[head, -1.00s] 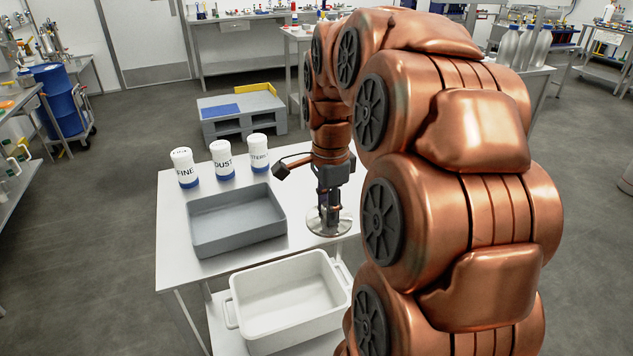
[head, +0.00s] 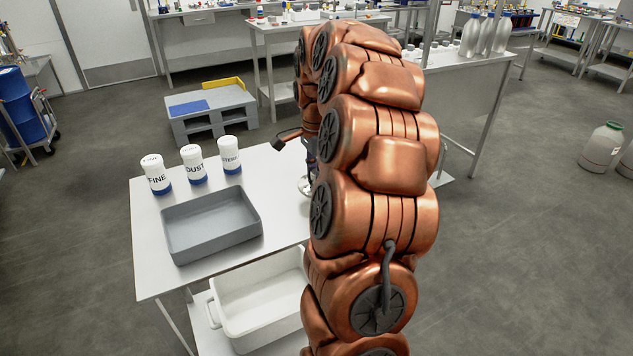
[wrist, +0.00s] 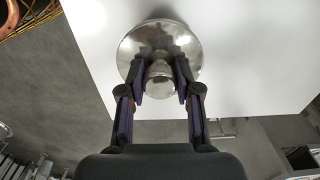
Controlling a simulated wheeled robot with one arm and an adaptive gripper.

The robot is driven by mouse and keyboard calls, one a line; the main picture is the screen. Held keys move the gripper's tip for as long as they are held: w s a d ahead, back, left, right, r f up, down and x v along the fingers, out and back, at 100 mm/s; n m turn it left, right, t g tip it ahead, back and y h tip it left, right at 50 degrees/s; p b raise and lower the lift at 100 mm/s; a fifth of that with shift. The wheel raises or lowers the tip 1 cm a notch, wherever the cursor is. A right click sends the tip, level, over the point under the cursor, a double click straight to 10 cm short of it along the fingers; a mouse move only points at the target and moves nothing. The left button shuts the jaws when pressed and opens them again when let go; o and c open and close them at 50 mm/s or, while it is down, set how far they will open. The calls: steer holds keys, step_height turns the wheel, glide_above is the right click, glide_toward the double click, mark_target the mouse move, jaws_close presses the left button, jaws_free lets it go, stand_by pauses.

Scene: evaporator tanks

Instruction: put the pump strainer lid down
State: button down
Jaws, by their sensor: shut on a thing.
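The pump strainer lid is a round, shiny metal disc with a knob in its middle. In the wrist view the lid (wrist: 160,42) is seen over the white table top, with its knob between the two fingers of my gripper (wrist: 160,78), which is shut on it. In the head view only the left edge of the lid (head: 304,187) shows beside my arm, at the table top. My arm hides the rest of the lid and most of the gripper there. I cannot tell whether the lid touches the table or hangs just above it.
The white table (head: 150,235) carries a grey open tray (head: 212,248) and three white canisters with blue bases (head: 195,165) behind it. A white tub (head: 258,318) stands on the shelf below. A pallet with a blue sheet (head: 212,110) is on the floor beyond.

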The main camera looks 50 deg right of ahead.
mark_target(316, 171)
steer(key=shift+f+p, duration=0.65)
steer(key=shift+f, duration=1.05)
steer(key=shift+f, duration=0.1)
steer(key=shift+f, duration=0.15)
steer(key=c, duration=0.8)
jaws_free()
step_height(316, 171, up, 11)
steer(key=shift+w+d+r+b, duration=0.1)
steer(key=shift+r+b, duration=0.05)
steer(key=shift+b, duration=0.95)
steer(key=shift+r, duration=0.55)
